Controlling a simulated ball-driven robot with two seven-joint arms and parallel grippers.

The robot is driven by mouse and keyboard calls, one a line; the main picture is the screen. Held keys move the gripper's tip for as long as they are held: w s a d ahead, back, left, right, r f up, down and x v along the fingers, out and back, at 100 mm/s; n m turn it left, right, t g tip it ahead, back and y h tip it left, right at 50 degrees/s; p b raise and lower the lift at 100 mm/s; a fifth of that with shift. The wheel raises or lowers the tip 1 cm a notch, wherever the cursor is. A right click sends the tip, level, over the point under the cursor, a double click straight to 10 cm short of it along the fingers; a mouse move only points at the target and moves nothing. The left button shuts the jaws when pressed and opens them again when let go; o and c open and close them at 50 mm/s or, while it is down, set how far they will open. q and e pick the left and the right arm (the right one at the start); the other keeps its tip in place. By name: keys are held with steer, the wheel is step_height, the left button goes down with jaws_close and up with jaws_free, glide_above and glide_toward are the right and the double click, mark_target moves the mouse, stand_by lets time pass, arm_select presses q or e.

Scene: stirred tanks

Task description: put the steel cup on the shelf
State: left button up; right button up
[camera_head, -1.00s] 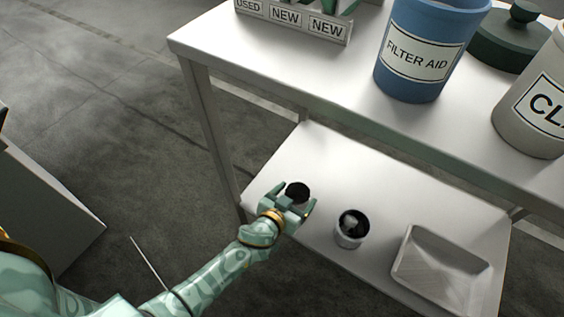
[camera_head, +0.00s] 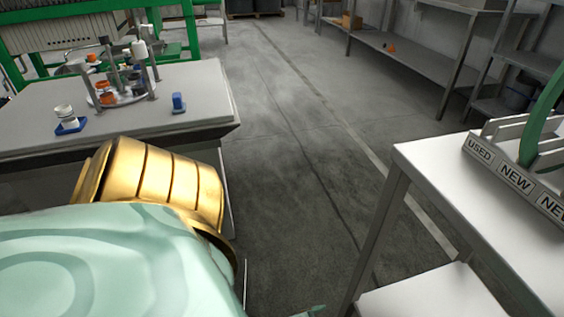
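The steel cup is not in view. The lower shelf (camera_head: 432,297) of the white table shows only as a bare corner at the bottom right. My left arm fills the lower left, its gold joint close to the camera. A small pale green tip at the bottom edge seems to be part of my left gripper (camera_head: 314,311). Its fingers and anything between them are hidden below the frame. My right gripper is not in view.
The white table (camera_head: 437,194) at the right carries a rack (camera_head: 515,178) labelled USED and NEW. A grey bench (camera_head: 197,92) with small lab items stands at the left. Open concrete floor (camera_head: 300,170) lies between. Steel shelving (camera_head: 432,72) stands at the back right.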

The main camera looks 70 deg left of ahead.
arm_select(q)
steer(key=s+a+m+g, duration=0.1)
steer(key=s+m+g, duration=0.5)
steer(key=s, duration=1.4)
steer(key=shift+s+a+g, duration=0.25)
steer(key=shift+a+g, duration=0.05)
steer(key=shift+g, duration=0.7)
